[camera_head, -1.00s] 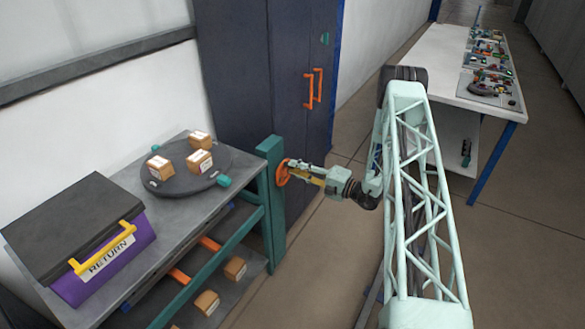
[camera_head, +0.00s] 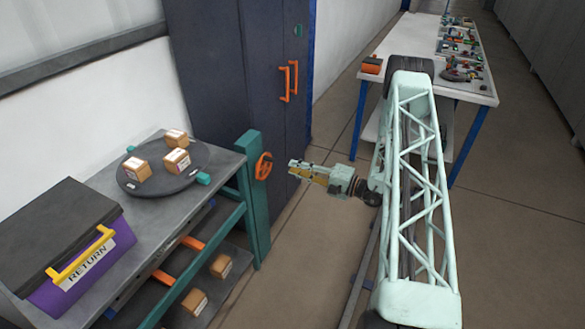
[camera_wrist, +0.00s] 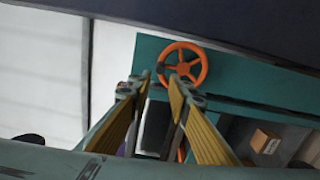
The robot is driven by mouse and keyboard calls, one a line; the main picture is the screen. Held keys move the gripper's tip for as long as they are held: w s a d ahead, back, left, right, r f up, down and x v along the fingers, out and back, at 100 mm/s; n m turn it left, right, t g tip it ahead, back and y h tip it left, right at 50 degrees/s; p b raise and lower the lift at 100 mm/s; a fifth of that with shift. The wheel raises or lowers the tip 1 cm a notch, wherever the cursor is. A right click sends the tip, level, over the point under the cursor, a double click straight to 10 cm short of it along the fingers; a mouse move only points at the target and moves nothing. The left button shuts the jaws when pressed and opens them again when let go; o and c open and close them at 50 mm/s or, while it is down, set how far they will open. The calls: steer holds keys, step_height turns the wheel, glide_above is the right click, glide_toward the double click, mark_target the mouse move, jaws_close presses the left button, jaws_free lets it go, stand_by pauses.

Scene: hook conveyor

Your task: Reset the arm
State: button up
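My gripper (camera_head: 295,169) is in the left middle of the head view, to the right of an orange handwheel (camera_head: 263,166) on a teal post. A gap of floor and cabinet shows between the fingertips and the wheel. In the wrist view, the two yellow-sided fingers of my gripper (camera_wrist: 160,80) stand apart with nothing between them. The orange handwheel (camera_wrist: 203,68) shows beyond the fingertips there, apart from them.
A grey shelf (camera_head: 75,299) on the left holds a purple RETURN box (camera_head: 92,272) and a dark turntable (camera_head: 190,181) with boxes. A dark cabinet (camera_head: 215,70) stands behind. A white table (camera_head: 400,45) is at the back right. Open floor (camera_head: 505,240) lies right.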

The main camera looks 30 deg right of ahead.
stand_by(0.7)
steer(key=s+a+r+n+g+y, duration=0.2)
steer(key=a+r+n+g, duration=0.3)
steer(key=a+r+n, duration=0.55)
steer(key=s+a+r+n+g+y, duration=0.3)
steer(key=a+r+n+g, duration=0.15)
steer(key=a+r, duration=1)
steer(key=s+a+r+n+g+h, duration=0.3)
steer(key=s+a+r+n+g, duration=0.2)
steer(key=s+a+r+n, duration=0.7)
steer(key=s+a+r+n+g+h, duration=0.1)
steer(key=s+a+r+n+h, duration=0.2)
steer(key=s, duration=0.5)
steer(key=s+r+n+g+h, duration=0.1)
steer(key=s+r+n+h, duration=0.15)
steer(key=s+n, duration=0.45)
steer(key=s+d+r+n+t+h, duration=0.2)
steer(key=s+n, duration=0.3)
steer(key=s, duration=0.4)
steer(key=s+d+r+n+t+h, duration=0.3)
steer(key=s+n, duration=0.2)
steer(key=s, duration=0.4)
steer(key=shift+d+r, duration=0.2)
steer(key=shift+h, duration=0.25)
